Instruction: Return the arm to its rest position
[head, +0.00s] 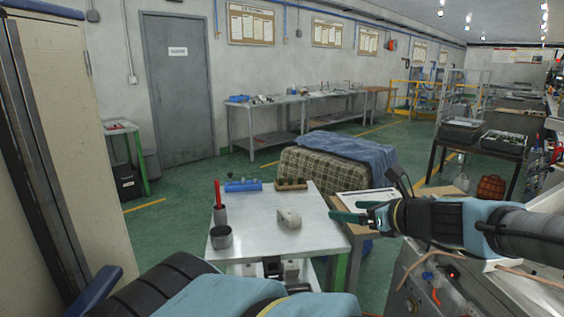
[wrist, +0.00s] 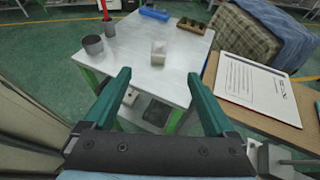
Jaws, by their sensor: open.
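My gripper (head: 350,212) reaches in from the right in the head view, above the right side of the small metal table (head: 255,240). In the wrist view its two green fingers (wrist: 159,100) are spread wide with nothing between them. Beyond the fingertips a pale block (wrist: 158,52) sits on the table; it also shows in the head view (head: 289,218). My gripper is apart from the block.
The table also bears a grey cup (head: 221,237), a red-handled tool (head: 217,194) in a holder, a blue item (head: 243,186) and a brown rack (head: 291,184). A clipboard (wrist: 257,87) lies on a wooden surface to the right. A cloth-covered block (head: 325,171) stands behind.

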